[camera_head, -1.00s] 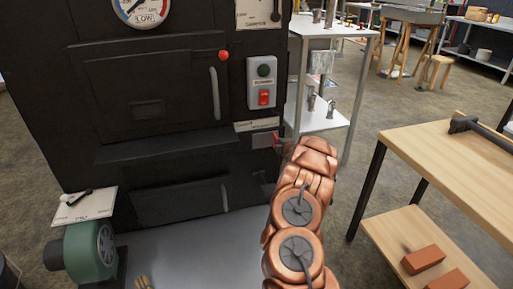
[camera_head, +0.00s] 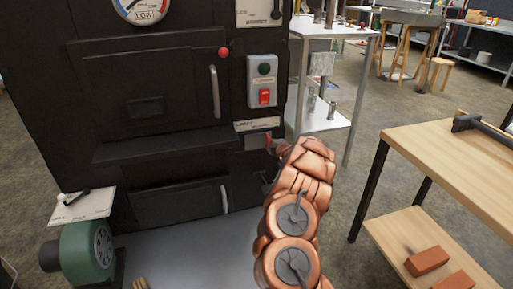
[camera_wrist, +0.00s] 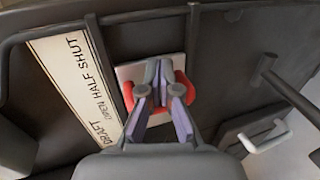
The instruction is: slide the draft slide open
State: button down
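The draft slide is a pale plate (camera_wrist: 122,72) with a red handle (camera_wrist: 128,96) on the dark evaporator front. In the head view, the plate (camera_head: 255,143) sits under the draft label, low on the right side of the front. In the wrist view, the label (camera_wrist: 75,85) reads DRAFT, OPEN, HALF, SHUT, and the plate lies roughly beside HALF. My gripper (camera_wrist: 158,75) is at the handle, its fingertips close together. Red shows on both sides of the fingers, which hide the handle's middle. No clear pinch on the handle shows. In the head view, my arm hides most of the gripper.
A switch box (camera_head: 262,82) with green and red buttons is above the slide. A door with a pale handle (camera_head: 215,91) is left of it. A green blower (camera_head: 88,250) stands lower left. A wooden bench (camera_head: 450,150) is right, and a metal shelf stand (camera_head: 325,120) is behind.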

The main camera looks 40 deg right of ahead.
jog(key=shift+w+a+b, duration=0.2)
jog(key=shift+a+b, duration=0.25)
jog(key=shift+a, duration=0.2)
jog(key=shift+w+a+b, duration=0.25)
jog(key=shift+a+b, duration=0.25)
jog(key=shift+a, duration=0.15)
jog(key=shift+w+a+b, duration=0.2)
jog(key=shift+a+b, duration=0.25)
jog(key=shift+a, duration=0.2)
jog(key=shift+d+r, duration=0.1)
jog(key=shift+d, duration=0.05)
jog(key=shift+s+d+p, duration=0.2)
jog(key=shift+d+p, duration=0.25)
jog(key=shift+p, duration=0.2)
jog(key=p, duration=0.4)
send_near(262, 142)
jog(key=s, duration=0.3)
jog(key=shift+w+r, duration=0.1)
jog(key=shift+w, duration=0.05)
